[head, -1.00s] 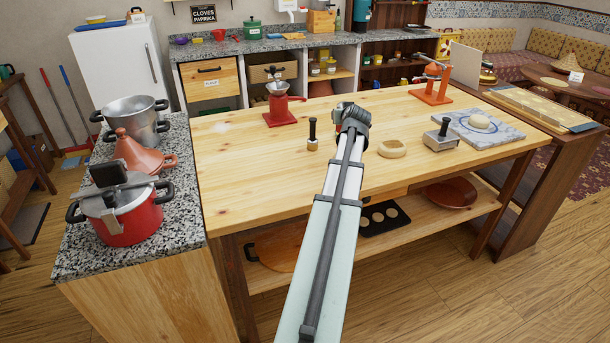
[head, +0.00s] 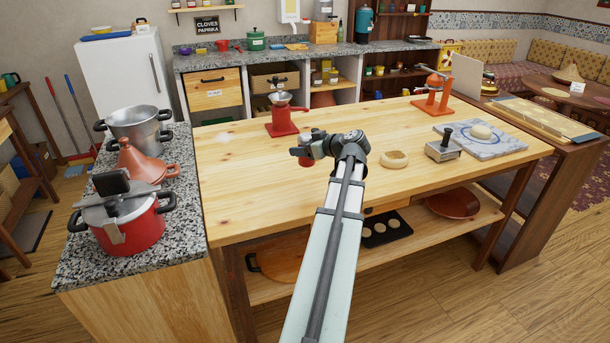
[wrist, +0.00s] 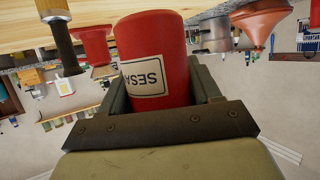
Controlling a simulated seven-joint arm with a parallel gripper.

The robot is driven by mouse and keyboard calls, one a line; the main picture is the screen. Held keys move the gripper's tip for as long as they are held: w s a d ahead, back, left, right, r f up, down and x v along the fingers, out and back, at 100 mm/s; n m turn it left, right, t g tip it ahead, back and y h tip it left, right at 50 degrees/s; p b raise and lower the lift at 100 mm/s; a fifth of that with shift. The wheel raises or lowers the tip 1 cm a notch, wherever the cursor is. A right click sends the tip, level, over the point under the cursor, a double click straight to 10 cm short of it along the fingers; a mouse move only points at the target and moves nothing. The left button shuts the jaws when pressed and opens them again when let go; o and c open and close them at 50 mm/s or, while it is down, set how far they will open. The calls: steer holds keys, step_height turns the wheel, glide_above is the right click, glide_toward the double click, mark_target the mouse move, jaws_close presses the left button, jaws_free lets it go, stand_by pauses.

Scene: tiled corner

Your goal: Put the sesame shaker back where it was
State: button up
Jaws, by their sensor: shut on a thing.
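The sesame shaker is a red cylinder with a pale label reading "SESA" in the wrist view (wrist: 155,50). It sits between the two jaws of my gripper (wrist: 163,92), which is shut on it. In the head view, the gripper (head: 304,152) is over the wooden worktable (head: 250,195), and a small red part of the shaker (head: 306,162) shows just below it. I cannot tell whether the shaker's base touches the table.
A red grinder (head: 281,118) stands behind and left of the gripper. A dark-handled tamper with a brass base (wrist: 60,35) shows in the wrist view. The table's front left is clear.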

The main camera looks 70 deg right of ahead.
steer(key=shift+f, duration=4.2)
steer(key=o, duration=1.2)
steer(key=shift+f, duration=0.1)
steer(key=shift+s+r, duration=0.2)
steer(key=v, duration=1.1)
steer(key=shift+s+r, duration=0.1)
steer(key=shift+s, duration=0.15)
